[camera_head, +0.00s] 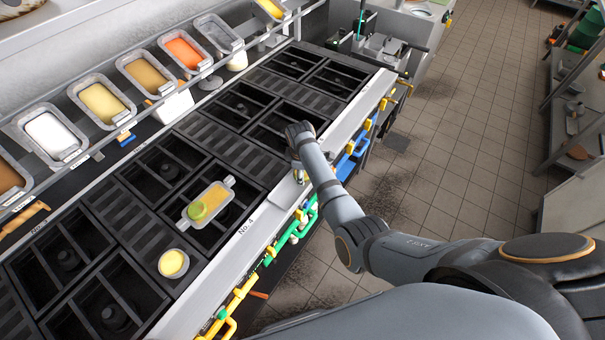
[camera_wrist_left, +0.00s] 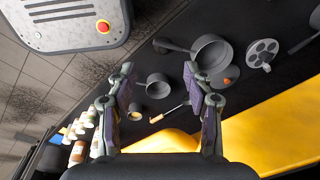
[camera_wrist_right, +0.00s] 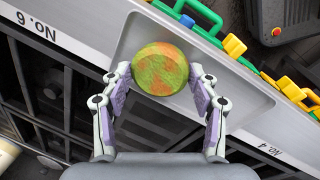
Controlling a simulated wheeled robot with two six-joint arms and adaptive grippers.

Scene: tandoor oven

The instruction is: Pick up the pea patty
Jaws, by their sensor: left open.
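A round, thick patty (camera_wrist_right: 160,68), mottled green and orange, lies on the metal front ledge between the No. 6 and No. 4 labels. My right gripper (camera_wrist_right: 160,88) is open, its fingertips close to either side of the patty; I cannot tell whether they touch it. In the head view my right arm reaches over that ledge, and its gripper (camera_head: 299,165) is small there. A smooth green disc (camera_head: 198,210) sits in a tray with yellow contents on the stove. My left gripper (camera_wrist_left: 160,88) is open and empty, and shows only in its wrist view.
A small round cup with yellow contents (camera_head: 173,263) stands on the black grates. Several trays of coloured foods, one orange (camera_head: 184,53), line the back rack. Yellow, green and blue pipes run below the front ledge. Pans (camera_wrist_left: 210,52) and bottles lie in the left wrist view.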

